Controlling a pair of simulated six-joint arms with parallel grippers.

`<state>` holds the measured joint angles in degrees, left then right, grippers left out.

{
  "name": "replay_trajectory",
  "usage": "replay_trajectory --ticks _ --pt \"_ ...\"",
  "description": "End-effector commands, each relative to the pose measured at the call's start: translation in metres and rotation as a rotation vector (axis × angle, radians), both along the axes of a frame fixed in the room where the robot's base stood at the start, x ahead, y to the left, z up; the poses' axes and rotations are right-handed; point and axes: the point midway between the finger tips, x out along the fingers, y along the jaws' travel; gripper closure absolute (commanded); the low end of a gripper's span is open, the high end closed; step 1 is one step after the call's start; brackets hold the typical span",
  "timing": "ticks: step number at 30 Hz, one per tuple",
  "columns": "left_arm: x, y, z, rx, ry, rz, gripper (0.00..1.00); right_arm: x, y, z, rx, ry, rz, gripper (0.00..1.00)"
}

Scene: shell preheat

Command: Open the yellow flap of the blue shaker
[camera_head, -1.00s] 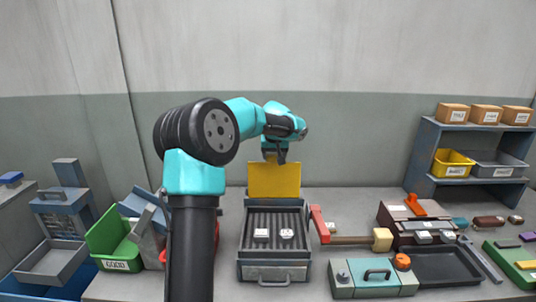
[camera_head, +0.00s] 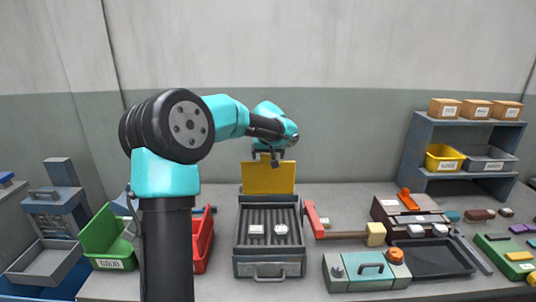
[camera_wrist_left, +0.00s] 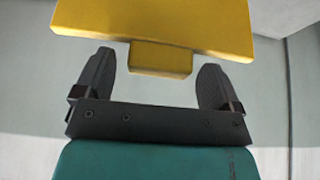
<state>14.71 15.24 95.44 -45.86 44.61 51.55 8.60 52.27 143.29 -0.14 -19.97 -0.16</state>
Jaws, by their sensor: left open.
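The yellow flap (camera_head: 268,178) stands upright at the back of the blue-grey shaker (camera_head: 269,269), whose ribbed bed is uncovered and holds two small pale pieces (camera_head: 256,230). My left gripper (camera_head: 267,163) is at the flap's top edge, fingers open. In the left wrist view the flap (camera_wrist_left: 160,22) fills the top, and its small yellow tab (camera_wrist_left: 160,60) lies between the spread fingertips (camera_wrist_left: 155,72). There is a visible gap on each side of the tab, so the fingers do not grip it. My right gripper is not in view.
A red bin (camera_head: 204,242) and a green bin (camera_head: 108,241) stand left of the shaker. A red-ended handle (camera_head: 313,219) lies close on its right, with a teal box (camera_head: 366,272) in front. A shelf (camera_head: 468,130) stands at the right. The wall behind is bare.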

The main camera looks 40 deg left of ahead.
Motion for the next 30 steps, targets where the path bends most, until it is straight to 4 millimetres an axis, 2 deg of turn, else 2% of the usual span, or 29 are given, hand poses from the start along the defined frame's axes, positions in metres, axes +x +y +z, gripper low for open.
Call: replay_trajectory --ticks 7,11,17,30 --pt "0.000 -0.001 0.002 0.000 -0.001 0.000 0.11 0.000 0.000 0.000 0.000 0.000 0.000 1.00" --pt "-0.003 -0.004 0.010 0.001 -0.002 0.000 0.11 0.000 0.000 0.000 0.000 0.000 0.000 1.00" --pt "-0.013 -0.014 0.036 0.001 -0.004 -0.001 0.11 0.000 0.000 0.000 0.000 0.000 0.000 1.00" --pt "-0.043 -0.042 0.110 0.000 -0.004 -0.001 0.11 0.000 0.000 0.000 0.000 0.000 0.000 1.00"
